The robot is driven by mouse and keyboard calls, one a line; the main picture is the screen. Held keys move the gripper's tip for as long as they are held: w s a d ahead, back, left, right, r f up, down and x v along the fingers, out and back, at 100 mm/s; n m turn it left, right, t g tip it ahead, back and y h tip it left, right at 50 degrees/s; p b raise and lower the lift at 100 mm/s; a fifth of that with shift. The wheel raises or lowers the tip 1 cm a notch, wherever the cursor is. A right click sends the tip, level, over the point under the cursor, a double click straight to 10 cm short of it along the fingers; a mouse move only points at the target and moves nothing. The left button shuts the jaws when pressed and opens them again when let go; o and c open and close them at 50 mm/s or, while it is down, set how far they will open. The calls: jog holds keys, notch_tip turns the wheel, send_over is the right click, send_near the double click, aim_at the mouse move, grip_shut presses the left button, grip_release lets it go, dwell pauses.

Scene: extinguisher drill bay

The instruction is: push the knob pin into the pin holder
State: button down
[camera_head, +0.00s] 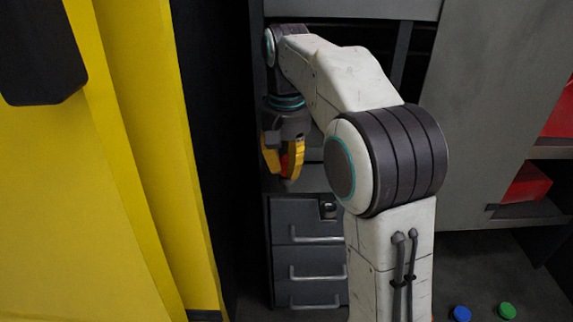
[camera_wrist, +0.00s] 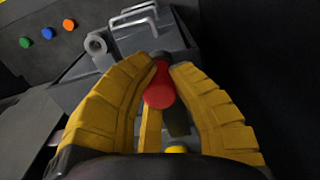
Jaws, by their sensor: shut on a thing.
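The knob pin shows a red knob (camera_wrist: 160,88) between my yellow fingers in the wrist view. A dark end shows beyond the knob, near the fingertips. My gripper (camera_wrist: 167,66) is shut on the knob pin. In the head view my gripper (camera_head: 289,178) points down above the grey drawer cabinet, with a bit of the red knob (camera_head: 285,163) showing between the fingers. The pin holder looks like a grey ring (camera_wrist: 95,44) on the cabinet, up and left of the fingertips in the wrist view. In the head view the holder (camera_head: 328,209) is below and right of my gripper, apart from it.
The drawer cabinet (camera_head: 284,222) has several metal handles. A yellow panel (camera_head: 150,130) and a dark wall stand close on the left. Red boxes (camera_head: 527,184) sit on shelves at the right. Blue (camera_head: 461,313) and green (camera_head: 507,310) round pieces lie at the lower right.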

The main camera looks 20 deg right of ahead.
jog(key=c, duration=1.2)
grip_release()
jog(key=shift+r, duration=0.15)
jog(key=shift+r, duration=3.55)
jog(key=shift+s+r, duration=0.1)
jog(key=shift+s, duration=0.55)
jog(key=s+f+n+t, duration=0.1)
jog(key=s+f, duration=0.4)
jog(key=s, duration=0.2)
jog(key=s+f+n+t, duration=0.1)
jog(key=s+f+t, duration=0.1)
jog(key=s+f, duration=0.3)
jog(key=s+f+n+t, duration=0.1)
jog(key=s+f, duration=0.4)
jog(key=s, duration=0.3)
jog(key=shift+s+n, duration=0.3)
jog(key=shift+s, duration=0.05)
